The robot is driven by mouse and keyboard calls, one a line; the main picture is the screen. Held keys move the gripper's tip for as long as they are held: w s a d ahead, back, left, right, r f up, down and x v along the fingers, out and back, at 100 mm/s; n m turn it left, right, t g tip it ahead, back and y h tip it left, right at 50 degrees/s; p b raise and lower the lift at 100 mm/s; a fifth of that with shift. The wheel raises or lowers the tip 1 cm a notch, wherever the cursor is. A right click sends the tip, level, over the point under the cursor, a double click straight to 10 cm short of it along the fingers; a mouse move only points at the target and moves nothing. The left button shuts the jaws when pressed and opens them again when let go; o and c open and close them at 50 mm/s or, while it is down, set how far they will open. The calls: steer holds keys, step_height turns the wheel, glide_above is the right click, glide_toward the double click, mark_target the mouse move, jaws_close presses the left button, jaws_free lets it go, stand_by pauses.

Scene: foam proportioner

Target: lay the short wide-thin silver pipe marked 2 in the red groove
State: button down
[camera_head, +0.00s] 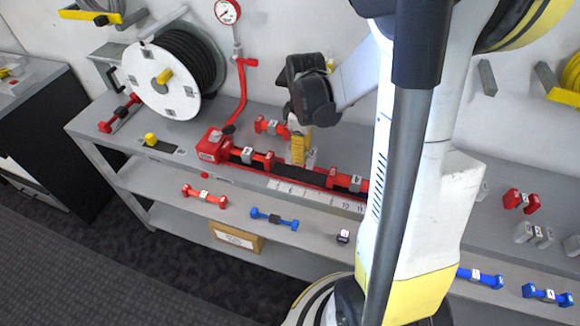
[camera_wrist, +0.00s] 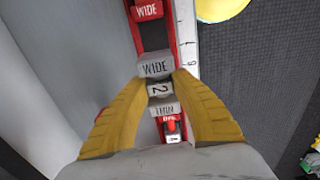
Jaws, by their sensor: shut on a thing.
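My gripper (camera_head: 298,150) is over the worktop. In the wrist view its two yellow fingers (camera_wrist: 162,82) are closed around the middle of the short silver pipe (camera_wrist: 159,90), at its "2" mark. The pipe's end marked WIDE faces the top of that view and its other end, seemingly marked THIN, faces the bottom. The red groove (camera_wrist: 153,37) runs under the pipe, and the pipe lines up with it. I cannot tell whether the pipe touches its bottom. In the head view the groove (camera_head: 229,159) is a long red-edged channel, and my gripper partly hides the pipe.
A red-ended piece (camera_head: 268,126) lies behind. A hose reel (camera_head: 165,78) stands back left.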

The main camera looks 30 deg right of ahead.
mark_target(291, 172)
steer(key=shift+w+a+f+b, duration=0.2)
steer(key=shift+w+a+f, duration=0.3)
steer(key=shift+w, duration=0.1)
steer(key=shift+w+a+f+b, duration=0.15)
steer(key=shift+w+a+f, duration=0.3)
steer(key=shift+w, duration=0.15)
steer(key=shift+f+b, duration=0.85)
steer(key=shift+f, duration=1.1)
steer(key=shift+f, duration=0.2)
steer(key=c, duration=1.2)
jaws_free()
steer(key=shift+o, duration=0.2)
steer(key=shift+r, duration=0.1)
